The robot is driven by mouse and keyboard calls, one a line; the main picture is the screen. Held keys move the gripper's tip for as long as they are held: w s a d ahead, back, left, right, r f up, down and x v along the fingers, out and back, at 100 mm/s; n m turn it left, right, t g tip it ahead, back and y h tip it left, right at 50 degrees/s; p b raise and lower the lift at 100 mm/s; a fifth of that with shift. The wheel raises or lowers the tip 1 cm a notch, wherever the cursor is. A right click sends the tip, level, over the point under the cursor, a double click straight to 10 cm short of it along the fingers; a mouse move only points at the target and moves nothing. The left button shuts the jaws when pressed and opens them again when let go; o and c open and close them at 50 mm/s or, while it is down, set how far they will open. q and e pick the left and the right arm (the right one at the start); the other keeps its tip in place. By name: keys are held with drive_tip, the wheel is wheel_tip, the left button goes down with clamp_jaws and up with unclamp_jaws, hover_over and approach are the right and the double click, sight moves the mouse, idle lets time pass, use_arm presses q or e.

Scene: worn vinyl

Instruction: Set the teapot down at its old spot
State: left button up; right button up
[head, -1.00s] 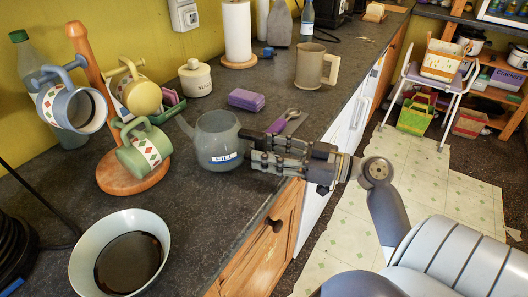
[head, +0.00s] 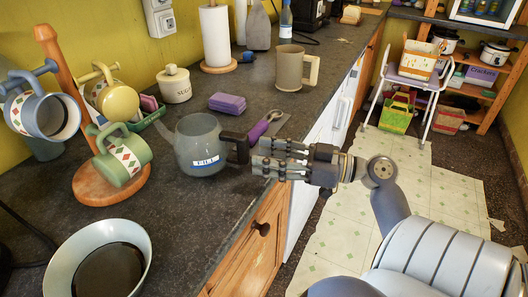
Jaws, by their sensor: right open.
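The teapot (head: 199,141) is a grey, see-through pot with a white label and a dark handle (head: 236,148) on its right side. It stands upright on the dark worktop (head: 190,235), near the front edge. My right gripper (head: 256,157) comes in from the right, with its fingertips close to the handle. It is open, and I cannot tell whether a finger touches the handle. My left gripper does not show.
A mug tree (head: 62,62) with several mugs stands to the left, and a bowl of dark liquid (head: 112,262) is at the front left. A purple block (head: 227,102), a purple-handled utensil (head: 262,127), a lidded pot (head: 175,86) and a beige mug (head: 290,70) lie behind.

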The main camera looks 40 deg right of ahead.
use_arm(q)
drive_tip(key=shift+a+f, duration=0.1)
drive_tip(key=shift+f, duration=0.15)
use_arm(e)
drive_tip(key=shift+s+d, duration=0.25)
drive_tip(key=shift+s, duration=0.2)
drive_tip(key=shift+s+d, duration=0.15)
drive_tip(key=shift+d, duration=0.05)
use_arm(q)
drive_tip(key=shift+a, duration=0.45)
use_arm(e)
drive_tip(key=v, duration=0.7)
drive_tip(key=shift+s+d, duration=0.15)
drive_tip(key=shift+s, duration=0.15)
